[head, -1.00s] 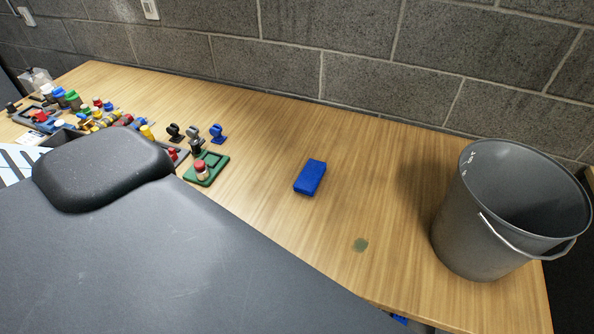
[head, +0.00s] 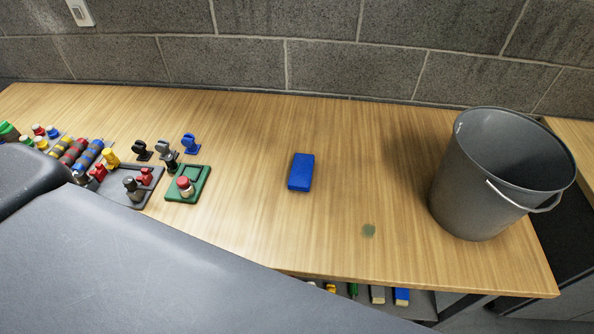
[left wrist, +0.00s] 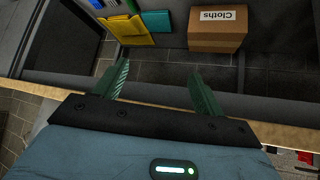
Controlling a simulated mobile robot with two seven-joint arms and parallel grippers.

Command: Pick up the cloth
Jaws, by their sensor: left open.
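In the left wrist view, a cardboard box (left wrist: 216,38) with a label reading "Cloths", upside down in the picture, stands on a dark shelf. Left of it lie flat, folded-looking pieces: a yellow one (left wrist: 128,29) and a teal one (left wrist: 158,21). I cannot tell for sure that these are cloths. No cloth shows inside the box from here. My left gripper (left wrist: 158,70) is open and empty, its fingers pointing toward the shelf and apart from the box and the folded pieces. Neither gripper shows in the head view.
A blue block (head: 301,172) lies on the wooden table (head: 260,240). A grey bucket (head: 470,190) stands at the right, near the table's edge. Small coloured parts and a green tray (head: 200,194) are at the left. Coloured blocks (head: 401,296) sit below the table's front edge.

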